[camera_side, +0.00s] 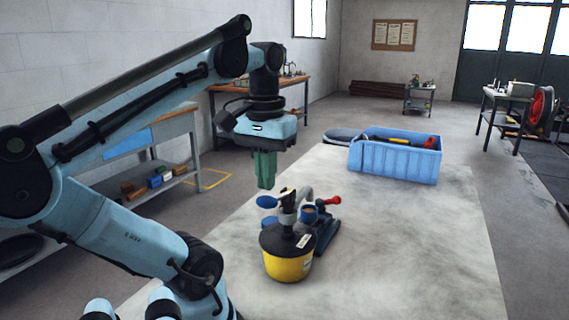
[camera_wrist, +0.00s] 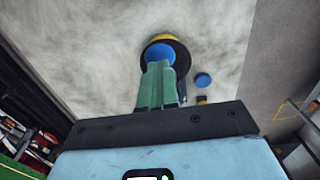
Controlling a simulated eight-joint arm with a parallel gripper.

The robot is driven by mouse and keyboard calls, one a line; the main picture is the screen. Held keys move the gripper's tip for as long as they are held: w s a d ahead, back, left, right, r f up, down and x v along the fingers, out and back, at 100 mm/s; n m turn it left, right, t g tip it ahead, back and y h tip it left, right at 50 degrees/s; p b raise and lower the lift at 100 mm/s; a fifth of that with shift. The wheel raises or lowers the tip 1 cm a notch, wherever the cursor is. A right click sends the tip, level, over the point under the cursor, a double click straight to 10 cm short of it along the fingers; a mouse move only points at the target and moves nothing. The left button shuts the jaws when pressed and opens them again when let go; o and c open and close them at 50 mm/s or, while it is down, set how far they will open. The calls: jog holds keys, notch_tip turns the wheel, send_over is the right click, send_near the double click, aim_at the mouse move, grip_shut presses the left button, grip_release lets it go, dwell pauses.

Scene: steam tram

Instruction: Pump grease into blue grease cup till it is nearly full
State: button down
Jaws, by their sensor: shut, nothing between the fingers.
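A yellow grease pot (camera_side: 288,266) with a black lid stands on the table in the side view. A pump rises from it, with a blue oval paddle (camera_side: 267,202) on the left. A blue cup (camera_side: 310,214) sits at the right beside the pump spout, with brownish contents; its level is too small to judge. My gripper (camera_side: 265,187) is shut and empty, its green fingers pointing down just above the paddle, seemingly apart from it. In the wrist view my gripper (camera_wrist: 160,66) overlaps the blue paddle (camera_wrist: 160,52); contact cannot be told there.
A red-knobbed handle (camera_side: 333,200) on a dark blue stand is close right of the pot. A blue disc (camera_wrist: 203,80) lies beside the pot. A blue crate (camera_side: 394,165) with tools stands at the table's far end. The table's front right is clear.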

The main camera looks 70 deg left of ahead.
aim_at(267, 197)
jog(key=shift+f, duration=0.25)
dwell(0.4)
jog(key=shift+f, duration=0.35)
jog(key=shift+f, duration=1.35)
jog(key=shift+r, duration=2)
jog(key=shift+r, duration=0.1)
